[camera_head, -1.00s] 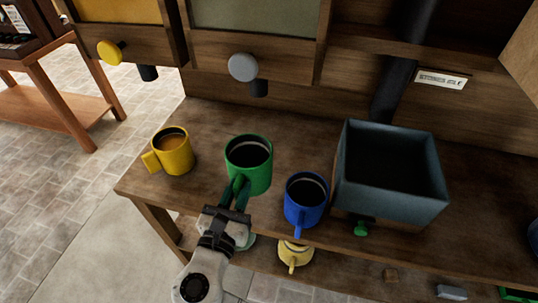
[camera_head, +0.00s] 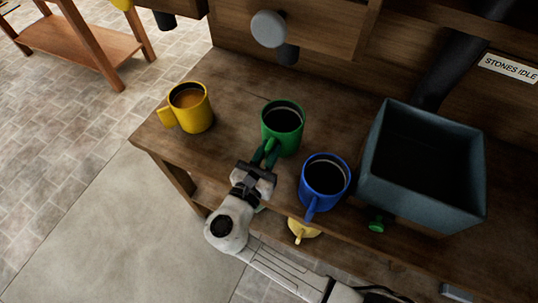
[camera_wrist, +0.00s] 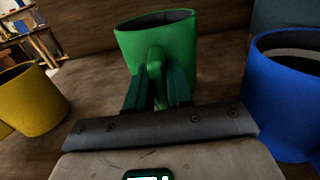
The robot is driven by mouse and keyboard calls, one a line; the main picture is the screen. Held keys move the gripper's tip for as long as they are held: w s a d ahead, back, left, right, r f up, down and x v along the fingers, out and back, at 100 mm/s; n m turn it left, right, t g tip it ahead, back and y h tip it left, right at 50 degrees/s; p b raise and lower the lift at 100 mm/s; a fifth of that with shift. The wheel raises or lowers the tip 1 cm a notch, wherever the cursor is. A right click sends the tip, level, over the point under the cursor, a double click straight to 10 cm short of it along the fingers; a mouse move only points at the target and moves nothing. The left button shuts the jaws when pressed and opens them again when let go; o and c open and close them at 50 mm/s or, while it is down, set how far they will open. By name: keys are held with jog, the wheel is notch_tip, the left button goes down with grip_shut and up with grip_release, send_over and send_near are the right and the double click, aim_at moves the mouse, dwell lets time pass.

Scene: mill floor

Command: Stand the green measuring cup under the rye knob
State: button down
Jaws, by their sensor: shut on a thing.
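The green measuring cup (camera_head: 283,122) stands upright on the wooden bench, or very close above it; I cannot tell which. My gripper (camera_head: 268,156) is shut on its handle from the front. In the wrist view the green cup (camera_wrist: 165,45) fills the top middle, with its handle between the fingers (camera_wrist: 157,92). A grey knob (camera_head: 268,28) with a dark spout (camera_head: 288,54) is on the bin front behind the cup. A yellow knob is cut off at the top left edge. No label on either knob is readable, so I cannot tell which is rye.
A yellow cup (camera_head: 191,108) with brownish contents stands to the left, and a blue cup (camera_head: 325,180) stands close on the right. A grey-blue open box (camera_head: 440,205) is further right. A pale yellow cup (camera_head: 303,231) is below the bench edge. Bare bench (camera_head: 240,80) lies behind the green cup.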

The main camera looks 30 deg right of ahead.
jog(key=shift+f, duration=1.15)
jog(key=shift+f, duration=0.1)
jog(key=shift+f, duration=0.1)
jog(key=c, duration=1)
grip_release()
jog(key=shift+r, duration=0.2)
jog(key=b+v, duration=0.2)
jog(key=v, duration=1)
jog(key=shift+s, duration=0.1)
